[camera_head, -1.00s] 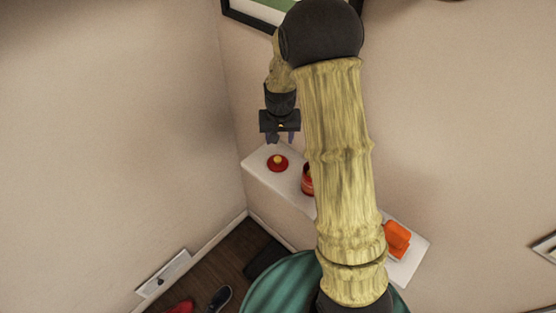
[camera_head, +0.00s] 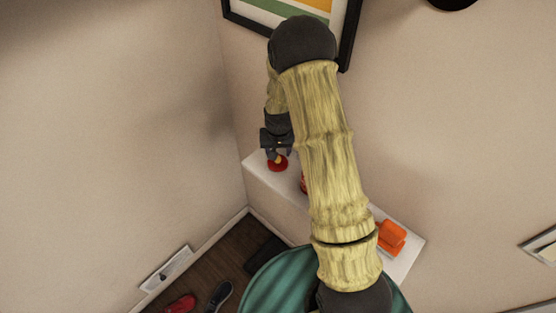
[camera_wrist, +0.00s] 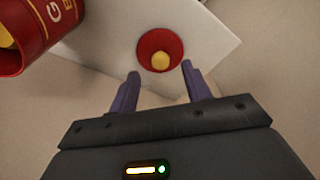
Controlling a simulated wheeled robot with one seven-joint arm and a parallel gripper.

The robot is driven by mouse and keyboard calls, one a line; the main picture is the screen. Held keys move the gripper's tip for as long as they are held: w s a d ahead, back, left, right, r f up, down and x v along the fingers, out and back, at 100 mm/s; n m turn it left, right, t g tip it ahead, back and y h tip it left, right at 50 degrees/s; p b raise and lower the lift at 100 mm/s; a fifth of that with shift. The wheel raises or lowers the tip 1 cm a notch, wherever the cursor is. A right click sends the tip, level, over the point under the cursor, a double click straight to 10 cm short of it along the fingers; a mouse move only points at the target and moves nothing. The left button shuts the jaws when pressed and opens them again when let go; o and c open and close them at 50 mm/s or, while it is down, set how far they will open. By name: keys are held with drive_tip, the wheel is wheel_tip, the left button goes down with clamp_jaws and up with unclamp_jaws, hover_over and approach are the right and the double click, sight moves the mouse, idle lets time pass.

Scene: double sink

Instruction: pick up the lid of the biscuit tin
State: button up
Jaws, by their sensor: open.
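The lid, a red disc with a yellow knob (camera_wrist: 160,50), lies flat on the white shelf; it also shows in the head view (camera_head: 278,166) near the shelf's left end. The biscuit tin (camera_wrist: 25,35), red with yellow lettering, stands apart from the lid on the same shelf. In the head view the tin (camera_head: 303,184) is mostly hidden behind my arm. My gripper (camera_wrist: 161,82) is open and empty, its two purple fingers apart. It is above the lid, whose knob appears just beyond the fingertips in the wrist view.
The narrow white shelf (camera_head: 257,178) runs along the wall. An orange object (camera_head: 391,238) sits at its right end. A framed picture (camera_head: 345,45) hangs on the wall above. Shoes (camera_head: 220,294) lie on the dark floor below.

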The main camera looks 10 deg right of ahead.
sight(278, 158)
drive_tip(key=shift+w+f+p, duration=0.2)
drive_tip(key=shift+f+p, duration=0.35)
drive_tip(key=shift+f, duration=1)
clamp_jaws()
drive_tip(key=shift+r, duration=0.1)
wheel_tip(278, 158, up, 10)
drive_tip(key=b, duration=0.3)
